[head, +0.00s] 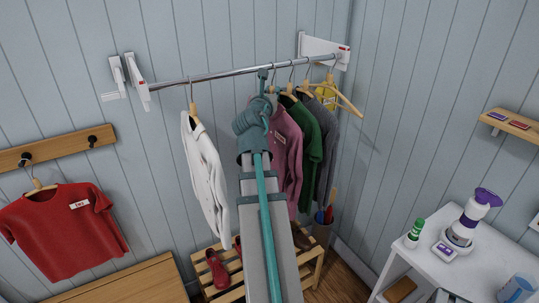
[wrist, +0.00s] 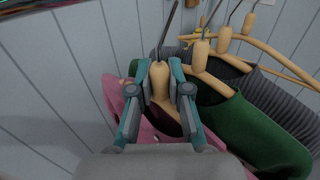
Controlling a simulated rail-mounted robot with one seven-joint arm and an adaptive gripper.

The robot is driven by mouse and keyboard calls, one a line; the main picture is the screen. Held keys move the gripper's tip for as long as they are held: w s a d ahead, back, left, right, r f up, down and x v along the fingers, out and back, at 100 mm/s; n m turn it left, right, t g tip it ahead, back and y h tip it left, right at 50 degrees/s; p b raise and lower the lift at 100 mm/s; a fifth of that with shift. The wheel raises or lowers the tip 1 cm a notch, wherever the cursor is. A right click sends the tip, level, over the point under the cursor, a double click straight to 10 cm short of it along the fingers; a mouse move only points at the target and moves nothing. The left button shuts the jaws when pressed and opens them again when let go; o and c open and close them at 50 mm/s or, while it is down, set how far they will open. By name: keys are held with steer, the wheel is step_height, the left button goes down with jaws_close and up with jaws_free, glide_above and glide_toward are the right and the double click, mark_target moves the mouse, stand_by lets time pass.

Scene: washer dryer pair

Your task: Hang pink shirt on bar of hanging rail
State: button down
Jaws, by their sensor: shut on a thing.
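The pink shirt (head: 288,148) hangs upright on a wooden hanger below the hanging rail's bar (head: 225,73), between the white shirt and the green garment. My arm covers part of it in the head view. My gripper (head: 265,84) is just under the bar. In the wrist view my gripper (wrist: 161,80) is shut on the wooden neck of the pink shirt's hanger (wrist: 160,88), and the pink shirt (wrist: 122,100) shows beside and below the fingers. The hanger's metal hook rises out of that picture, so I cannot tell whether it rests on the bar.
The white shirt (head: 205,165) hangs left, with bare bar between it and my gripper. The green garment (head: 309,130) and grey garment (head: 326,135) hang close on the right, with an empty hanger (head: 345,98). A red shirt (head: 65,230) hangs on a wall hook.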

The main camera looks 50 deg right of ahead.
steer(key=shift+s+a+r+p, duration=0.1)
steer(key=shift+s+r+p, duration=0.15)
steer(key=shift+r+p, duration=0.95)
steer(key=shift+s+a+r+p, duration=0.1)
steer(key=shift+s+r+p, duration=0.15)
steer(key=shift+r+p, duration=0.9)
steer(key=shift+s+f+p, duration=0.1)
steer(key=shift+f+p, duration=0.2)
steer(key=shift+p, duration=0.05)
steer(key=shift+s+a+p, duration=0.25)
steer(key=shift+s+p, duration=0.2)
steer(key=shift+s, duration=0.05)
steer(key=shift+s+a+p, duration=0.25)
steer(key=shift+s+p, duration=0.2)
steer(key=shift+s, duration=0.05)
steer(key=shift+s+a, duration=0.2)
steer(key=shift+s, duration=0.3)
steer(key=shift+s+a, duration=0.2)
steer(key=shift+s, duration=0.25)
steer(key=shift+s+f, duration=0.1)
steer(key=shift+s, duration=0.1)
steer(key=shift+s+a+b, duration=0.2)
steer(key=shift+s+b, duration=0.3)
steer(key=shift+b, duration=0.8)
steer(key=shift+s+a+b, duration=0.25)
steer(key=shift+s+b, duration=0.2)
steer(key=shift+b, duration=0.55)
